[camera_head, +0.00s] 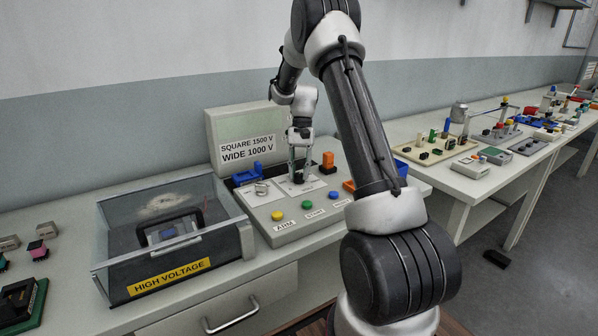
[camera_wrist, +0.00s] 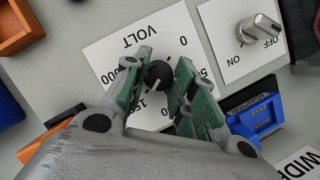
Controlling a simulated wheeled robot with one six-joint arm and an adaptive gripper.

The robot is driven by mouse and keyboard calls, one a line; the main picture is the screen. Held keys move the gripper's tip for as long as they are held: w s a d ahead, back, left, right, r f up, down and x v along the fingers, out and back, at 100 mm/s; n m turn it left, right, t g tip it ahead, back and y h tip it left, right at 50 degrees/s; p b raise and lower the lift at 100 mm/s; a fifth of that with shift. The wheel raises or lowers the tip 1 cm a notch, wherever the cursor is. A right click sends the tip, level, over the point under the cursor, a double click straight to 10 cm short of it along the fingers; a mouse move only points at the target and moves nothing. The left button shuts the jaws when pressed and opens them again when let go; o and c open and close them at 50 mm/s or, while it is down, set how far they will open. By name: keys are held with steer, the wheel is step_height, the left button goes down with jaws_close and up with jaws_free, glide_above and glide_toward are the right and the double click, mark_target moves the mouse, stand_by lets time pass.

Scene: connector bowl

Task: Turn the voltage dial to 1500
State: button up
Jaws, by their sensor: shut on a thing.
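The voltage dial (camera_wrist: 160,74) is a small black knob on a white card marked VOLT (camera_wrist: 125,42). My gripper (camera_wrist: 160,82) is shut on the dial, with a green-padded finger on either side of it. A white mark on the knob points to the lower left, roughly toward a partly hidden number starting "150". Other numbers around the dial are partly covered by the fingers. In the head view my gripper (camera_head: 299,170) reaches down onto the grey control panel (camera_head: 262,217), and the dial is hardly visible there.
A silver ON/OFF switch (camera_wrist: 258,29) is close beside the dial card. A blue connector (camera_wrist: 262,117) and orange blocks lie near the fingers. On the panel are yellow (camera_head: 277,215), green (camera_head: 306,205) and blue (camera_head: 333,195) buttons. A HIGH VOLTAGE box (camera_head: 170,275) stands to the left.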

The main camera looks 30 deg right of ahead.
steer(key=shift+m, duration=0.4)
steer(key=o, duration=1)
steer(key=v, duration=1.2)
steer(key=shift+s+d, duration=0.1)
steer(key=shift+s, duration=0.1)
